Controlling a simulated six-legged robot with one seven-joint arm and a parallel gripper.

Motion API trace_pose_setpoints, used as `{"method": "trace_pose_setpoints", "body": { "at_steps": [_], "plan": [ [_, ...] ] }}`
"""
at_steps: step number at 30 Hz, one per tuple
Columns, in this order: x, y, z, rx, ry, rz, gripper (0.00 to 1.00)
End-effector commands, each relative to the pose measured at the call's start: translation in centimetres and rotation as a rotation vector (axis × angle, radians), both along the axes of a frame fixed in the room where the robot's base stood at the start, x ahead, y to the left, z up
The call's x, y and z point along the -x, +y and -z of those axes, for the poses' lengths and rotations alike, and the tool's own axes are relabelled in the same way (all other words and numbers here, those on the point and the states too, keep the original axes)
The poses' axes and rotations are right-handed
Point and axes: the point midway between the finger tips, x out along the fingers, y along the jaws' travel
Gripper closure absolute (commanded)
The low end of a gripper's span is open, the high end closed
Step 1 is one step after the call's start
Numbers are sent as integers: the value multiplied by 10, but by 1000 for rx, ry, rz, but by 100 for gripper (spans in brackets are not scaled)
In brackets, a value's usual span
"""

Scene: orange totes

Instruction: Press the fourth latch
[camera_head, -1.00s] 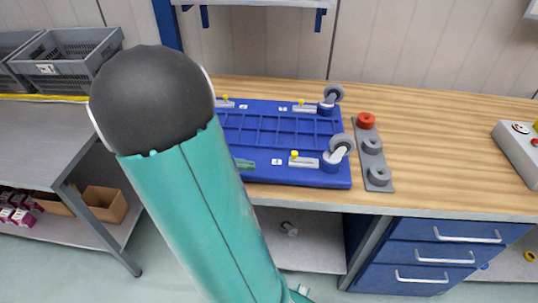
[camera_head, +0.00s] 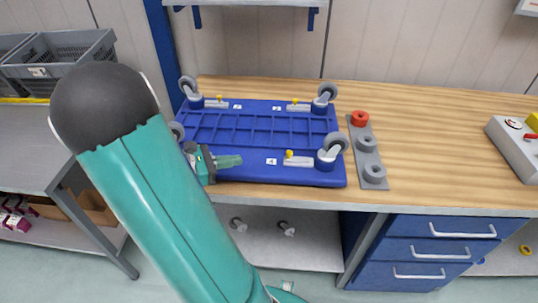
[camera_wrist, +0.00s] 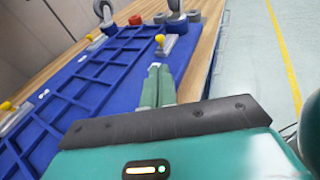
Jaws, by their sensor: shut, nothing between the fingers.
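A blue dolly (camera_head: 245,128) lies wheels-up on the wooden bench, with grey casters at its corners. Its front-right latch (camera_head: 300,161) has a yellow knob and a grey plate, beside a small label that seems to read 4. Two back latches, left (camera_head: 218,102) and right (camera_head: 298,106), also have yellow knobs. A front-left latch cannot be seen behind my arm. My gripper (camera_head: 240,160) is shut and empty over the dolly's front edge strip, its tips pointing right, short of the front-right latch. In the wrist view the shut fingers (camera_wrist: 157,68) point toward that latch (camera_wrist: 160,46).
A grey rack (camera_head: 366,150) with a red ring (camera_head: 360,119) and grey rings stands right of the dolly. A control box (camera_head: 512,140) sits at the far right. Grey crates (camera_head: 65,55) stand at the left. The bench is clear between rack and box.

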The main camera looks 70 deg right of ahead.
Motion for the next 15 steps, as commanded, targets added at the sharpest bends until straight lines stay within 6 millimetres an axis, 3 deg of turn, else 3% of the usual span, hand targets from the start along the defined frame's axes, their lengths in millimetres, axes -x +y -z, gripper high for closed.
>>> {"method": "trace_pose_setpoints", "body": {
  "at_steps": [5, 15],
  "plan": [
    [12, -9, 3, 1, 1, 4, 100],
    [59, -48, 16, -1, 1, 3, 100]
  ]
}}
